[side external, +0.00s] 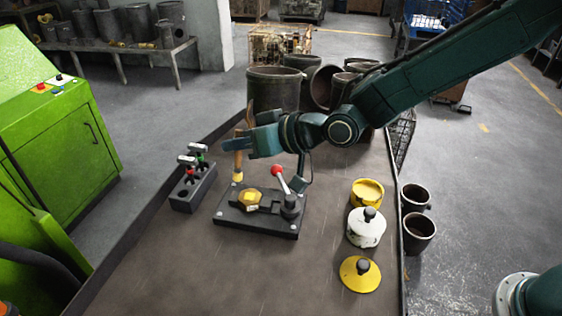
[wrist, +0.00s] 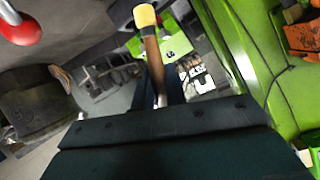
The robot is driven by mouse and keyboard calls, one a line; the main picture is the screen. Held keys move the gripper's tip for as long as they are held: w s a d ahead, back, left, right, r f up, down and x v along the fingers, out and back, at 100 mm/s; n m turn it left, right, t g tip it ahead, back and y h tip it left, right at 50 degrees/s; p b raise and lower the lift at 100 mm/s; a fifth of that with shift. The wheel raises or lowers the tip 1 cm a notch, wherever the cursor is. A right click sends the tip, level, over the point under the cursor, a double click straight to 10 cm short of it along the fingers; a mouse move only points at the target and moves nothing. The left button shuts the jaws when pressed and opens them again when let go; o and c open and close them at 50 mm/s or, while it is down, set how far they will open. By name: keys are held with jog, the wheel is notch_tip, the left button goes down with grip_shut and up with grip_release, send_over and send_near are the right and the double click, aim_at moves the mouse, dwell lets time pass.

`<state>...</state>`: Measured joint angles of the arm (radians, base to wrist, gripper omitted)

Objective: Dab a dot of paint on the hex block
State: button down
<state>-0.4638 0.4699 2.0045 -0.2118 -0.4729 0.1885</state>
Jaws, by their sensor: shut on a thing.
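My gripper (side external: 242,142) is shut on a brush (side external: 238,164), whose wooden handle is near upright with the yellow tip down. The tip is a little above and left of the hex block (side external: 250,197), apparently apart from it. The yellow-gold hex block sits on a black fixture plate (side external: 272,226). In the wrist view the brush (wrist: 153,55) shows with its yellow tip, and the hex block is not visible. An open yellow paint pot (side external: 367,188) stands right of the fixture, with a yellow lid (side external: 358,281) lying nearer the front.
A clamp lever with a red knob (side external: 276,170) rises from the fixture; the knob also shows in the wrist view (wrist: 20,30). A black rack (side external: 196,192) stands left and a white lidded pot (side external: 364,232) right. Large dark cylinders (side external: 273,90) stand behind. The front table is clear.

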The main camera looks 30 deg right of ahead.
aim_at(237, 134)
jog(key=shift+r, duration=1.95)
jog(key=shift+w+a, duration=0.1)
